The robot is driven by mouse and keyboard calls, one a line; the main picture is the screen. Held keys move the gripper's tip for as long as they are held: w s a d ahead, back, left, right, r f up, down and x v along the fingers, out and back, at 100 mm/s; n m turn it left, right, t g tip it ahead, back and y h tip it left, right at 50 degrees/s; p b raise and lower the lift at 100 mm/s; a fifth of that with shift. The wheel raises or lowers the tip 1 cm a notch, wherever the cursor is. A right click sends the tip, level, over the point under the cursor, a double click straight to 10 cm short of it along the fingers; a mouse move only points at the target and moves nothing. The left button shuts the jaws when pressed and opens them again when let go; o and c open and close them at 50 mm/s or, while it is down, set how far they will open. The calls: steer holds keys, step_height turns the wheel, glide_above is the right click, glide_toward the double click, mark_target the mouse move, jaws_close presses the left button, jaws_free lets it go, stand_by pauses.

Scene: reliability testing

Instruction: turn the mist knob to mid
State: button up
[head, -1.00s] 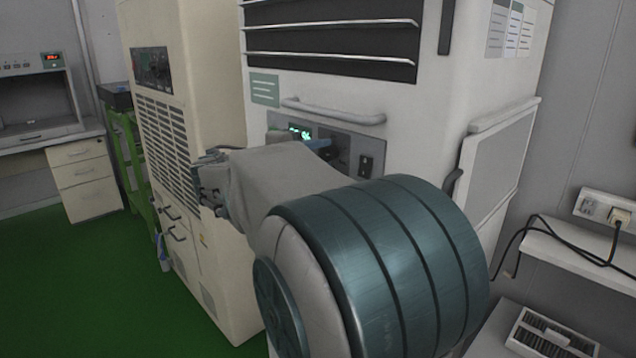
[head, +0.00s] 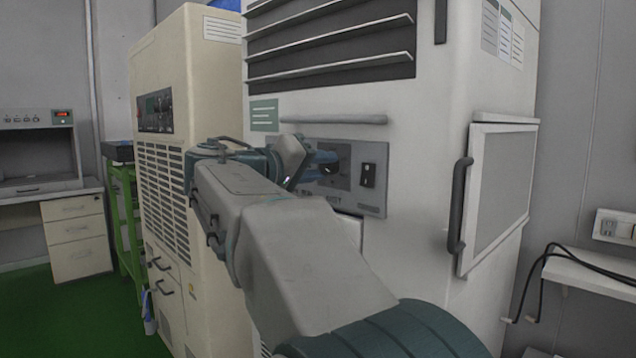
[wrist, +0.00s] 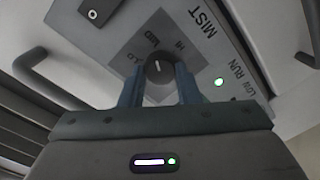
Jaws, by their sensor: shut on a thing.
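The mist knob (wrist: 159,69) is a dark round knob on a grey control panel (wrist: 215,50) marked MIST in the wrist view. Its white pointer line points roughly toward the MID mark. My gripper (wrist: 159,80) has one blue finger on each side of the knob and is shut on it. In the head view my gripper (head: 326,162) is at the panel (head: 372,207) on the front of the white cabinet, and the fingers mostly hide the knob.
A bar handle (head: 333,120) runs above the panel. A green lamp (wrist: 219,82) is lit near RUN. A cream cabinet (head: 165,150) stands left; a side door handle (head: 459,204) is at the right.

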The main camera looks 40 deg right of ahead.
stand_by(0.5)
steer(key=o, duration=1)
steer(key=shift+c, duration=0.2)
steer(key=s+a+p, duration=0.1)
steer(key=a, duration=1.2)
steer(key=shift+s+a+r, duration=0.25)
steer(key=shift+a+r, duration=0.1)
steer(key=shift+p, duration=0.7)
